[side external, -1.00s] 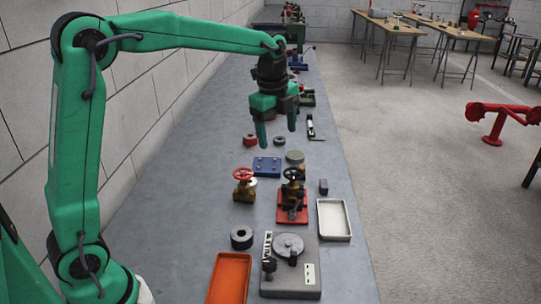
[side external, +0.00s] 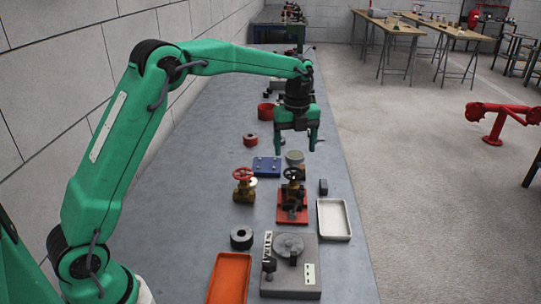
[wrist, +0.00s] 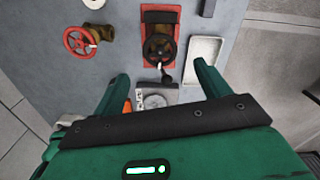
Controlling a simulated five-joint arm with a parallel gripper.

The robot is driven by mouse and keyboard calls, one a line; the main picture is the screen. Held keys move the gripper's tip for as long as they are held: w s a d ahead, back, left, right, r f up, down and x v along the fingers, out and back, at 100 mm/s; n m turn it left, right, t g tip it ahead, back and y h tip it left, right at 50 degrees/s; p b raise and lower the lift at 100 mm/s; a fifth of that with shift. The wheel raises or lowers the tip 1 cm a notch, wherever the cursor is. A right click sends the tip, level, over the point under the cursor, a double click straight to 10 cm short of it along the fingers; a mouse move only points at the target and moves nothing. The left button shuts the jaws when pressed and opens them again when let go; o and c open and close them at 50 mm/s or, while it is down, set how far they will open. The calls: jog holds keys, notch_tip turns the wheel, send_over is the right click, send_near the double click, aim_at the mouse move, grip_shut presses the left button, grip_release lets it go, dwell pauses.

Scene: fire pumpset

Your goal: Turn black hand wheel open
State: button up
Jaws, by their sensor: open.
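The black hand wheel (wrist: 159,49) sits on a brass valve mounted on a red base plate (wrist: 144,17) in the wrist view. In the side external view the black hand wheel (side external: 294,174) tops the valve on the red base (side external: 283,217). A second brass valve with a red hand wheel (side external: 243,174) stands to its left; its red wheel also shows in the wrist view (wrist: 79,40). My gripper (side external: 296,150) is open and empty, pointing down, above and beyond the valves. In the wrist view its fingers (wrist: 160,82) are spread wide and apart from the wheel.
A white tray (side external: 347,233) lies right of the red base. A grey machine block (side external: 310,286) and an orange tray (side external: 246,260) are at the front. A blue block (side external: 266,163) and a black ring (side external: 241,238) lie nearby. Bare bench is at the left.

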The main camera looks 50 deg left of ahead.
aim_at(294, 172)
jog(key=shift+f, duration=3.55)
jog(key=c, duration=1)
